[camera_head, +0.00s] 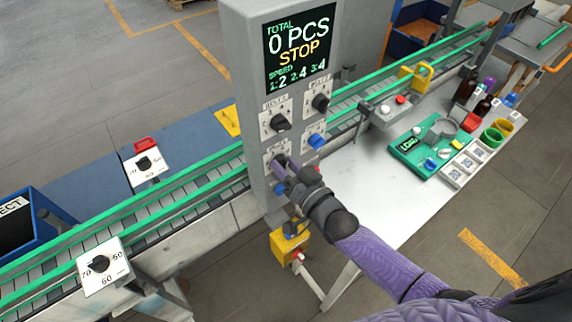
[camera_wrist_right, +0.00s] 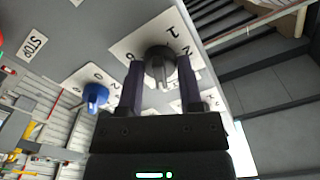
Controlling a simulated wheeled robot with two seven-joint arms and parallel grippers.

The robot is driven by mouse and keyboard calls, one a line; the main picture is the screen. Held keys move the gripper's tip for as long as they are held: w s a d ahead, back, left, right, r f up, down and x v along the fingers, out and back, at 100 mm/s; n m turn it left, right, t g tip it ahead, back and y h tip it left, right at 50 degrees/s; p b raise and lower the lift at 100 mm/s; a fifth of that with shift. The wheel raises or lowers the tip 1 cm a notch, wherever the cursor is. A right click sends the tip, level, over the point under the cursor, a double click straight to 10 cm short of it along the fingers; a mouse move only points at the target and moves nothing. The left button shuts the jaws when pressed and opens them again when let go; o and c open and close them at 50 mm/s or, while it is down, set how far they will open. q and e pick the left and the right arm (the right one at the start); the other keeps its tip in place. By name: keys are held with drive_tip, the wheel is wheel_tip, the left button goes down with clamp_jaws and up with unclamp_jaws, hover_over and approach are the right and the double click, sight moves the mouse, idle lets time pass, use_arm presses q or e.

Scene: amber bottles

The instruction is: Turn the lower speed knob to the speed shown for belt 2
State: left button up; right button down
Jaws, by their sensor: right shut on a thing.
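The grey control panel (camera_head: 240,60) stands beside the conveyor. Its display (camera_head: 299,48) reads TOTAL 0 PCS, STOP, and SPEED 1:2 2:4 3:4, so belt 2 shows 4. Two dark knobs are higher on the panel, one at left (camera_head: 279,122) and one at right (camera_head: 320,101). My right gripper (camera_head: 284,170) is at the lower-left knob and mostly hides it in the head view. In the right wrist view its fingers stand on both sides of this dark knob (camera_wrist_right: 159,66), shut on it. Digits 1, 2 and 6 show on its plate; its exact setting is unclear.
A blue knob (camera_head: 316,141) is close to the right of my right gripper. A yellow box with a red button (camera_head: 291,246) hangs below the panel. The conveyor (camera_head: 190,203) runs behind; a white table (camera_head: 370,190) with a green device (camera_head: 425,146) stands at right.

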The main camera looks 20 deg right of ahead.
drive_tip(key=shift+c, duration=1.3)
unclamp_jaws()
drive_tip(key=v, duration=1)
